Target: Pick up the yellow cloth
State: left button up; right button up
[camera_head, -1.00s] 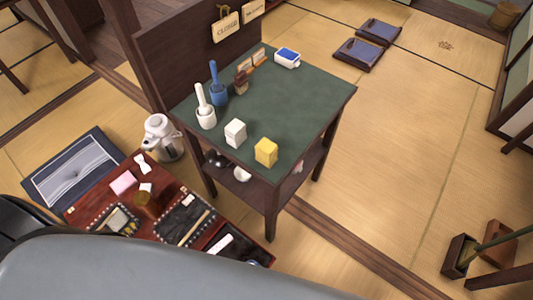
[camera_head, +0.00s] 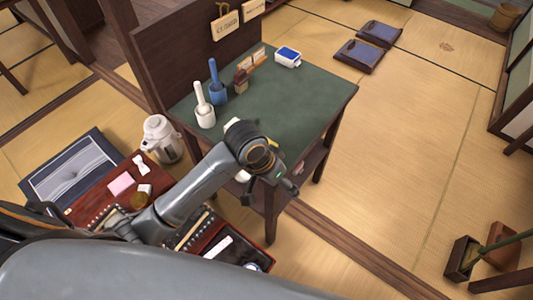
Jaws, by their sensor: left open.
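My left gripper (camera_head: 272,183) is open at the front edge of the green-topped table (camera_head: 290,105). Its wrist and arm cover the spot where the yellow cloth stood, so the cloth is hidden now. In the earlier view the cloth is a small yellow block near the table's front corner. A white folded block (camera_head: 232,123) beside that spot shows only in part behind my wrist. I cannot tell whether the gripper touches the cloth. My right gripper is not in view.
On the table stand a white holder (camera_head: 205,117), a blue holder (camera_head: 218,95) and a blue-and-white box (camera_head: 288,57). A dark panel (camera_head: 190,50) rises at the table's left edge. A kettle (camera_head: 160,138) and a red tray (camera_head: 95,205) lie left. The table's right part is clear.

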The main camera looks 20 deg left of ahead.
pick_arm(q)
jog(key=w+a+r+g+y, duration=0.25)
jog(key=w+a+r, duration=0.35)
jog(key=w+r, duration=0.5)
jog(key=shift+n+t+y, duration=0.25)
jog(key=shift+n+y, duration=0.05)
jog(key=shift+y, duration=0.15)
jog(key=f, duration=0.7)
jog(key=shift+s+a, duration=0.2)
jog(key=shift+s, duration=0.15)
jog(key=shift+s+a+f+p, duration=0.1)
jog(key=shift+f+p, duration=0.15)
jog(key=shift+f, duration=1.1)
jog(key=shift+a+f+p, duration=0.1)
jog(key=shift+f+p, duration=0.1)
jog(key=shift+f, duration=1.1)
jog(key=c, duration=1.3)
jog(key=shift+d+r, duration=0.1)
jog(key=shift+r, duration=0.5)
jog(key=shift+c, duration=0.2)
notch_tip(320, 180, up, 2)
jog(key=shift+s+r, duration=0.1)
jog(key=shift+r, duration=0.1)
jog(key=s+d+r, duration=0.3)
jog(key=s+r, duration=0.6)
jog(key=s, duration=0.4)
jog(key=shift+s+d+r, duration=0.15)
jog(key=shift+d+r, duration=0.15)
jog(key=shift+d, duration=0.1)
